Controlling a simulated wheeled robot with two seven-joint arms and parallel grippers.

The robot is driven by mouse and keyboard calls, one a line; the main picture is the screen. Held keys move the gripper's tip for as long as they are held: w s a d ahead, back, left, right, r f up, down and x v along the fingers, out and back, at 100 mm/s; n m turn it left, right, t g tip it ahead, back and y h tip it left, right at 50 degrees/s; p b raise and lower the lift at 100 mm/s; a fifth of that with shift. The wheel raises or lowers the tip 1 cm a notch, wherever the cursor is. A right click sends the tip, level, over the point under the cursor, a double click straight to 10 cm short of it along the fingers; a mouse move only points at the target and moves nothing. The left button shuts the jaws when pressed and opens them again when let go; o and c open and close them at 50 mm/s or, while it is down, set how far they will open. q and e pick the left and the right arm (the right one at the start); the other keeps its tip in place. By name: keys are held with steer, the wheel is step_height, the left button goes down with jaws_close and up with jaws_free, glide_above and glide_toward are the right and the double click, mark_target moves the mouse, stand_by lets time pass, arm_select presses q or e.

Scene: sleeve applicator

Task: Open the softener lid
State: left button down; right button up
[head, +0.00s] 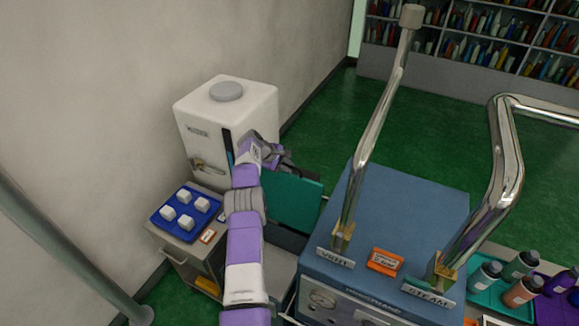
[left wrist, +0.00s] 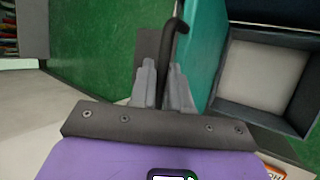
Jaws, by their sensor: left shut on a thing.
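The teal lid (head: 293,203) stands raised and tilted beside the white cabinet in the head view. It also shows at the top of the left wrist view (left wrist: 206,45). A black bent handle (left wrist: 178,42) sits beside the lid. My left gripper (head: 284,165) is shut on this handle, with its fingers (left wrist: 164,85) on both sides of it. Right of the lid in the wrist view is an open dark-rimmed box (left wrist: 225,103) with a pale floor. My forearm hides part of the box in the head view. My right gripper is not in view.
The white cabinet (head: 258,101) with a grey cap and a tap stands behind my left arm. A blue tray (head: 172,226) of white cubes is to the left. A blue machine (head: 405,215) with tall metal pipes (head: 372,125) stands right of the lid. Bottles (head: 521,264) are at far right.

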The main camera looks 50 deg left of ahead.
arm_select(q)
steer(key=shift+s+f, duration=0.1)
steer(key=shift+f, duration=0.25)
steer(key=c, duration=1.2)
jaws_free()
steer(key=shift+d, duration=0.1)
steer(key=shift+o, duration=0.2)
steer(key=shift+s, duration=0.1)
steer(key=shift+s+a+r, duration=0.25)
steer(key=shift+r, duration=0.3)
steer(key=b+v, duration=0.1)
steer(key=v, duration=0.5)
steer(key=shift+r, duration=0.45)
steer(key=shift+s, duration=0.1)
